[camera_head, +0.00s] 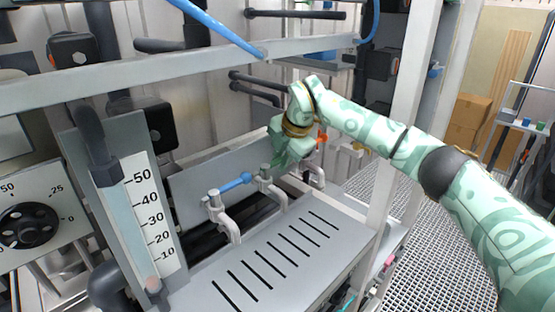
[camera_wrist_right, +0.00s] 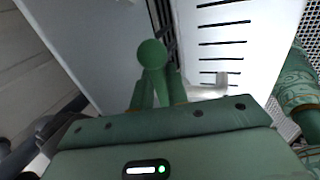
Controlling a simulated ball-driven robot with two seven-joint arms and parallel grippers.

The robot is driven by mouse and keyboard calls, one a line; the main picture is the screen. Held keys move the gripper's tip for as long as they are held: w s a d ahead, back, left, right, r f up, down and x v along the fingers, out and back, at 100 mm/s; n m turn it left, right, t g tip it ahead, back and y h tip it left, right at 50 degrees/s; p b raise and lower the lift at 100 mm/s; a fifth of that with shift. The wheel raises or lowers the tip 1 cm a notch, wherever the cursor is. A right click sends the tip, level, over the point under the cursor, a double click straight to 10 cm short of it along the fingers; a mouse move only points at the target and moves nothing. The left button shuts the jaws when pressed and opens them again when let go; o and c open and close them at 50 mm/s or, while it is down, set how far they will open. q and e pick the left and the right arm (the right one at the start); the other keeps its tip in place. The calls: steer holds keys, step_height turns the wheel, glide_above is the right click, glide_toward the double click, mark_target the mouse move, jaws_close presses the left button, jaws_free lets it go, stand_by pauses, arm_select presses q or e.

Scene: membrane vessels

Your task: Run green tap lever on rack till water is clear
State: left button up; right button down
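My right gripper (camera_head: 283,150) reaches in from the right over the back of the slotted drip tray (camera_head: 285,258), beside the tap with the blue lever (camera_head: 237,183). In the head view its fingers are hard to make out and no green lever shows clearly. In the wrist view two green fingers of my right gripper (camera_wrist_right: 160,88) point up close together. A round-ended green piece (camera_wrist_right: 152,53) stands at them; it may be the green tap lever, and I cannot tell whether they grip it. A pale spout (camera_wrist_right: 207,88) is right of them. No running water is visible. My left gripper is out of view.
A graduated gauge (camera_head: 146,215) stands at the left of the tray. A dial (camera_head: 27,225) is at the far left. A rack post (camera_head: 400,130) and rail (camera_head: 180,68) frame the space around my right arm. Brown boxes (camera_head: 468,118) stand far right.

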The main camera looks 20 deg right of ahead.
steer(key=s+a+m+g+h+b, duration=0.2)
steer(key=s+m+h+b, duration=0.2)
steer(key=m, duration=1.1)
steer(key=shift+s+h, duration=0.7)
steer(key=shift+s, duration=0.35)
stand_by(2.1)
